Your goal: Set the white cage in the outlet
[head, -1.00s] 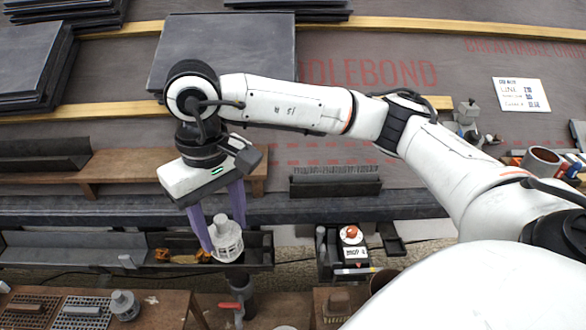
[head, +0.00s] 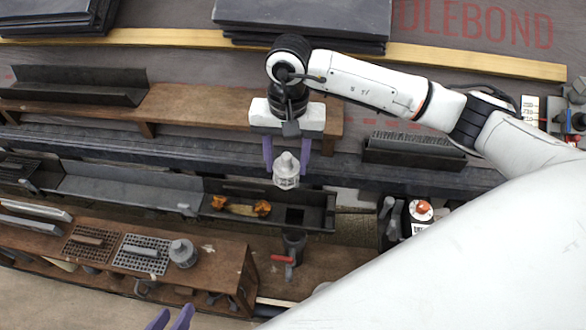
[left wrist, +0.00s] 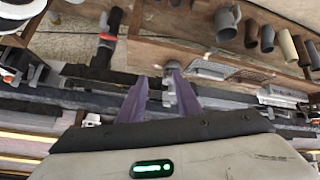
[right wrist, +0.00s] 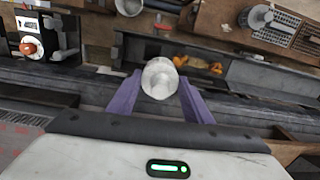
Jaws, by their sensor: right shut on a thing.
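The white cage (head: 286,172) is a small slotted basket with a domed top. My right gripper (head: 287,158) is shut on it and holds it in the air behind the gutter's right end. In the right wrist view the cage (right wrist: 160,78) sits between the purple fingers. The outlet (head: 295,215) is a dark square opening near the right end of the grey gutter (head: 125,188), with a grey pipe (head: 293,240) below. The cage is apart from the outlet. My left gripper (head: 170,318) is at the bottom edge; its fingers (left wrist: 160,80) are apart and empty.
Orange-brown debris (head: 240,206) lies in the gutter left of the outlet. A wooden bench (head: 220,262) in front holds grates and a grey round fitting (head: 183,253). A red-handled tool (head: 284,260) is by the pipe. A box with an orange knob (head: 421,210) stands at the right.

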